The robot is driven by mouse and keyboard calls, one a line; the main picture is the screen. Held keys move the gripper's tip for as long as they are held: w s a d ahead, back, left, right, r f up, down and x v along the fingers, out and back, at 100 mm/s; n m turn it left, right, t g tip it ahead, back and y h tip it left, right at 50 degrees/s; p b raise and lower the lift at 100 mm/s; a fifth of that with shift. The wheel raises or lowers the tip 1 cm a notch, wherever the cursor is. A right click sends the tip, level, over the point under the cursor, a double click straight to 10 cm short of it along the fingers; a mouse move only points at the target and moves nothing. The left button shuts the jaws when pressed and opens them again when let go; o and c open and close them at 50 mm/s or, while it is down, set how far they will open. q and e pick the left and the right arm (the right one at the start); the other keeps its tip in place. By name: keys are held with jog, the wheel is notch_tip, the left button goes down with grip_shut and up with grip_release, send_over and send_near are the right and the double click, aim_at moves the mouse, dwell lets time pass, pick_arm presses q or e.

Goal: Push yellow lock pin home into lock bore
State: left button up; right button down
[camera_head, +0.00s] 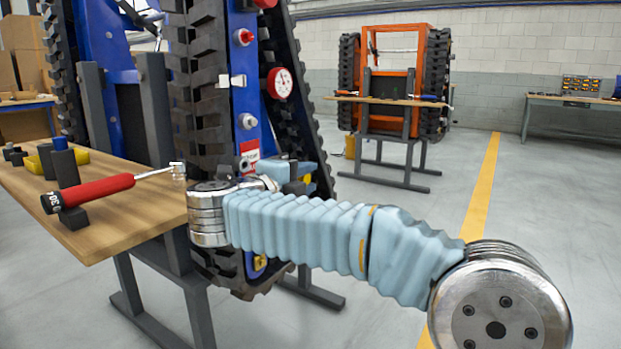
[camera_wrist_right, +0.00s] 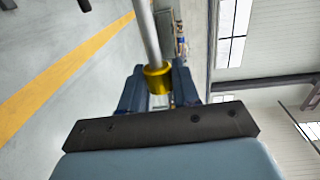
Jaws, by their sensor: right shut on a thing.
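The yellow lock pin (camera_wrist_right: 157,78) shows in the right wrist view as a yellow collar on a silver shaft. My right gripper (camera_wrist_right: 158,88) is shut on it, with a dark blue finger on each side. In the head view my right arm crosses from the lower right, and its gripper (camera_head: 300,178) is beside the blue carrier's panel (camera_head: 262,130). The pin cannot be made out there behind the wrist. I cannot tell which opening is the lock bore or how deep the pin sits. My left gripper is not in view.
A wooden bench (camera_head: 130,205) at the left holds a red-handled torque wrench (camera_head: 100,190) and a yellow tray (camera_head: 72,157). A dial gauge (camera_head: 279,83) and a red knob (camera_head: 243,37) are on the carrier. An orange carrier (camera_head: 422,50) stands behind. The floor at the right is clear.

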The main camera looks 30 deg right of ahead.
jog(key=w, duration=0.1)
jog(key=w+a+p, duration=0.1)
jog(key=shift+w+r, duration=0.15)
jog(key=shift+w, duration=0.15)
jog(key=shift+w+a+p, duration=0.35)
jog(key=shift+w+p, duration=0.05)
jog(key=shift+w, duration=0.4)
jog(key=shift+w+a+p, duration=0.35)
jog(key=shift+w+p, duration=0.15)
jog(key=shift+w, duration=0.25)
jog(key=shift+w+a+p, duration=0.3)
jog(key=shift+w+p, duration=0.2)
jog(key=shift+w, duration=0.3)
jog(key=shift+w+a+p, duration=0.35)
jog(key=shift+w+p, duration=0.15)
jog(key=shift+w, duration=0.25)
dwell(0.6)
jog(key=shift+s+d+f, duration=0.1)
jog(key=shift+s+f, duration=0.1)
jog(key=shift+s+d+r+b, duration=0.1)
jog(key=shift+s+d+b, duration=0.3)
jog(key=shift+s+b, duration=0.4)
jog(key=shift+s+d+b, duration=0.35)
jog(key=shift+s+b, duration=0.15)
jog(key=shift+s, duration=0.45)
